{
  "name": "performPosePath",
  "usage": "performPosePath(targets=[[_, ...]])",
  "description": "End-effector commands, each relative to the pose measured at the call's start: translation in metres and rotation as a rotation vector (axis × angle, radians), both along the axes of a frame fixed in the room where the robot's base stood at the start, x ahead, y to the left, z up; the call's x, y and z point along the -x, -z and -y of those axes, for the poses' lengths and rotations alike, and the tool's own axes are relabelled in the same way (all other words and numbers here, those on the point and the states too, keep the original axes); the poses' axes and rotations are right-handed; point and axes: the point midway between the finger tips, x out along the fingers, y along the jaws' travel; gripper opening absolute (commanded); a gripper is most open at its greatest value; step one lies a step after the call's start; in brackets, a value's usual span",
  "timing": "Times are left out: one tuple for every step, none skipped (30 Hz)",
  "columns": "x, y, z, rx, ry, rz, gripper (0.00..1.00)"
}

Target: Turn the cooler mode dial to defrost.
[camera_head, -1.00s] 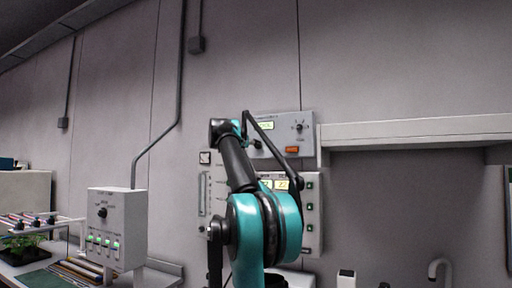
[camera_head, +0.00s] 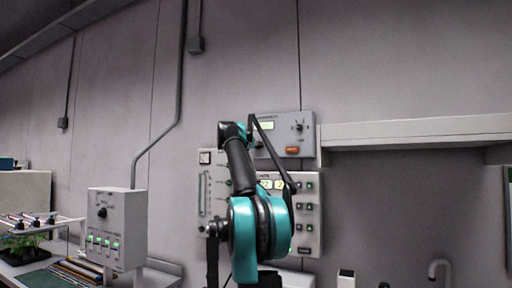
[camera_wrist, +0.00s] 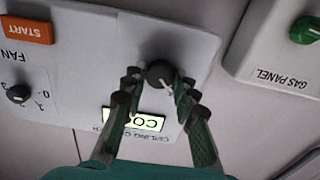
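The cooler panel (camera_head: 277,118) is a grey box high on the wall in the head view. In the wrist view it appears upside down, with its black mode dial (camera_wrist: 160,73) bearing a white pointer mark. The lit display (camera_wrist: 133,120) is partly covered by a finger; only "CO" can be read. My gripper (camera_wrist: 158,77) is open, its green and black fingers on either side of the dial. The fingertips are very close to the dial's sides; I cannot tell whether they touch it. The defrost mark cannot be read.
On the same panel are a fan dial (camera_wrist: 18,94) and an orange START button (camera_wrist: 27,29). A gas panel (camera_wrist: 270,62) with a green knob (camera_wrist: 306,30) lies close below. A shelf (camera_head: 420,130) juts out to the right; a grey control box (camera_head: 118,211) stands left.

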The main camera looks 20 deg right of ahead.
Motion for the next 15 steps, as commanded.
performPosePath(targets=[[0.0001, 0.0, 0.0, 0.0, 0.0, 0.0, 0.14], [0.0001, 0.0, 0.0, 0.0, 0.0, 0.0, 0.1], [0.0001, 0.0, -0.0001, 0.0, 0.0, 0.0, 0.06], [0.0001, 0.0, -0.0001, 0.0, 0.0, 0.0, 0.02], [0.0001, 0.0, -0.0001, 0.0, 0.0, 0.0, 0.0], [0.0001, 0.0, 0.0, 0.0, 0.0, 0.0, 0.0], [0.0001, 0.0, 0.0, -0.001, 0.0, 0.001, 0.0], [0.0001, 0.0, 0.0, -0.001, 0.0, 0.002, 0.0], [0.0001, 0.0, 0.0, -0.003, 0.0, 0.004, 0.0], [0.0001, 0.0, 0.0, -0.006, 0.0, 0.007, 0.0], [0.0001, 0.0, 0.0, -0.008, 0.0, 0.01, 0.0], [0.0001, 0.0, 0.0, -0.014, 0.0, 0.016, 0.0], [0.0001, 0.0, 0.0, -0.019, 0.0, 0.022, 0.0], [0.0001, 0.0, 0.0, -0.025, 0.0, 0.03, 0.0], [0.0001, 0.0, 0.0, -0.035, 0.0, 0.041, 0.0]])
